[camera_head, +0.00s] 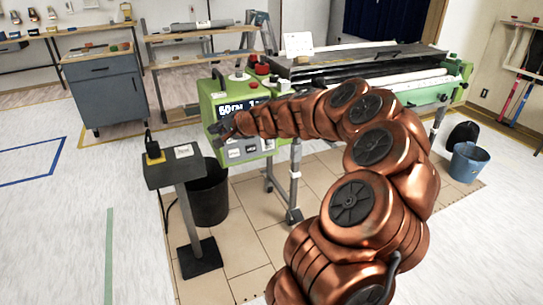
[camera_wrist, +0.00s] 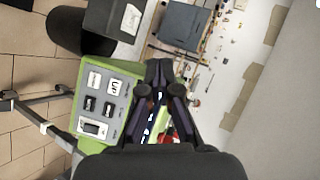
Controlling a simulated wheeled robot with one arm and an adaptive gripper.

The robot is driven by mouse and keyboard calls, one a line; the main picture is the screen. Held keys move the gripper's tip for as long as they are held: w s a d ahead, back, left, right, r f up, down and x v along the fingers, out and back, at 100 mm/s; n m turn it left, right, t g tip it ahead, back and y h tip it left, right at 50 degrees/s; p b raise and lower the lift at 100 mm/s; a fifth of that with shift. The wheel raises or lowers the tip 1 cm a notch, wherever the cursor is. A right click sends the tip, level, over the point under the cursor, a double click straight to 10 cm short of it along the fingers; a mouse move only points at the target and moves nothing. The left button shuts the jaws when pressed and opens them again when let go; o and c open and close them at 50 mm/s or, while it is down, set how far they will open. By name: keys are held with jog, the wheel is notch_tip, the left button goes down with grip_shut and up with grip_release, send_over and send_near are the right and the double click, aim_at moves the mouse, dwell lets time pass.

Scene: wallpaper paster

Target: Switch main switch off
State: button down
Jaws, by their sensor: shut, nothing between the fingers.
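The green wallpaper paster (camera_head: 205,97) has a lit display on its end face, with a grey control panel (camera_head: 236,152) below it. In the wrist view the panel (camera_wrist: 104,104) lies just left of my gripper (camera_wrist: 159,68) and carries several labelled buttons. A larger white rocker-like switch (camera_wrist: 93,128) sits at one end of the panel. I cannot tell for certain which is the main switch, or its position. My gripper is shut and empty, and in the head view it (camera_head: 217,131) is in front of the paster's end face. I cannot tell whether it touches.
A black stand (camera_head: 190,210) with a yellow-and-black box stands left of the paster, beside a black bin (camera_head: 209,196). A grey cabinet (camera_head: 105,92) is farther back. A blue bucket (camera_head: 468,163) is at the right. The floor at the left is mostly clear.

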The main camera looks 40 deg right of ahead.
jog(key=s+d+f+m+h+b, duration=0.1)
jog(key=d+f, duration=0.3)
jog(key=d, duration=0.4)
jog(key=s+d+f+m+h+b, duration=0.1)
jog(key=s+d+f+m+h, duration=0.2)
jog(key=d, duration=0.5)
jog(key=s+d+f+m+h+b, duration=0.1)
jog(key=s+d+f+m+h, duration=0.1)
jog(key=d+f+m, duration=0.2)
jog(key=d+f, duration=0.3)
jog(key=d, duration=0.1)
jog(key=shift+d+f+g+h+b, duration=0.15)
jog(key=shift+d+g+h+b, duration=0.05)
jog(key=shift+g+h+b, duration=0.1)
jog(key=shift+w, duration=0.1)
jog(key=b, duration=0.1)
send_near(269, 143)
jog(key=w+f, duration=0.2)
jog(key=w, duration=0.1)
jog(key=shift+w+d+f, duration=0.25)
jog(key=shift+w+d, duration=0.25)
jog(key=shift+w, duration=0.15)
jog(key=shift+w+d+f, duration=0.2)
jog(key=shift+w+d, duration=0.3)
jog(key=shift+w, duration=0.1)
jog(key=shift+w+d, duration=0.1)
jog(key=shift+w, duration=0.25)
